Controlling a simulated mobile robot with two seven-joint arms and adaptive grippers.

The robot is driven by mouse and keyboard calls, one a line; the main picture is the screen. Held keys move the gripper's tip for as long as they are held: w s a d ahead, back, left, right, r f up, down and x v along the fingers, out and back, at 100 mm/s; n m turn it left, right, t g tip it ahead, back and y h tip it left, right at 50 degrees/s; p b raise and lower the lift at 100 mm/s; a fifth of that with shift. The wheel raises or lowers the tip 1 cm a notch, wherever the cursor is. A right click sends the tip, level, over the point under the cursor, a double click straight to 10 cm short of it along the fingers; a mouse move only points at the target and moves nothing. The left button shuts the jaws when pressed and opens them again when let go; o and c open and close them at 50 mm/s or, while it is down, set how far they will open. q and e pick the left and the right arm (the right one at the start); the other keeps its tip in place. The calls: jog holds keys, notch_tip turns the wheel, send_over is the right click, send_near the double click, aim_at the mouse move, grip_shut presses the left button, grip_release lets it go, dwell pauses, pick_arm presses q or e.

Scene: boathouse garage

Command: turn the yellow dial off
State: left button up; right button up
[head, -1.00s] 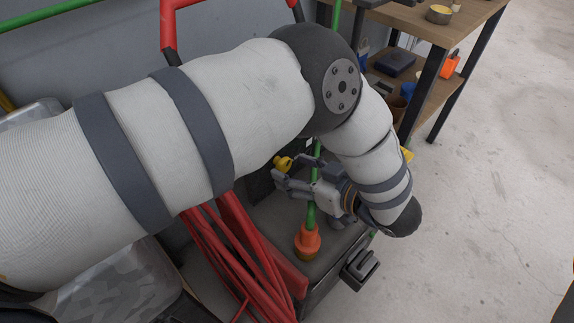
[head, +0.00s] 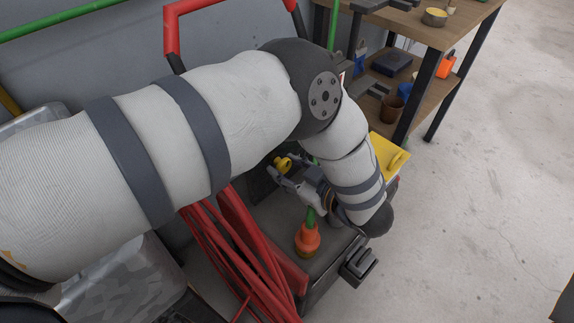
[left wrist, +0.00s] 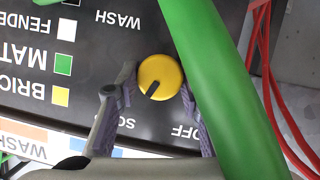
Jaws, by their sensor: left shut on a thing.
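The yellow dial (left wrist: 160,75) sits on a dark panel in the left wrist view, where the lettering is upside down. Its dark pointer mark points down and slightly left, nearer the partly hidden "SC" label than the "OFF" label (left wrist: 185,132) at its lower right. My left gripper (left wrist: 157,88) is shut on the dial, with one finger on each side. In the head view the dial (head: 283,163) shows small beyond my left gripper (head: 281,173), under my bent arm. My right gripper is not in view.
A green hose (left wrist: 215,90) crosses close beside the right finger. In the head view, an orange fitting (head: 307,240) and red hoses (head: 225,255) lie nearby. A red handle frame (head: 170,35) stands behind. A wooden workbench (head: 470,22) is at right, with open floor beyond.

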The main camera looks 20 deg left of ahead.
pick_arm(q)
jog(key=shift+r+n+t+p, duration=0.2)
jog(key=shift+n+t+p, duration=0.15)
jog(key=shift+n+t, duration=0.35)
jog(key=shift+f+n, duration=0.2)
jog(key=shift+n, duration=0.1)
jog(key=o, duration=1.1)
jog(key=shift+o, duration=0.2)
jog(key=v, duration=1.2)
jog(key=shift+r, duration=0.15)
jog(key=shift+s+a, duration=0.1)
jog(key=shift+s, duration=0.05)
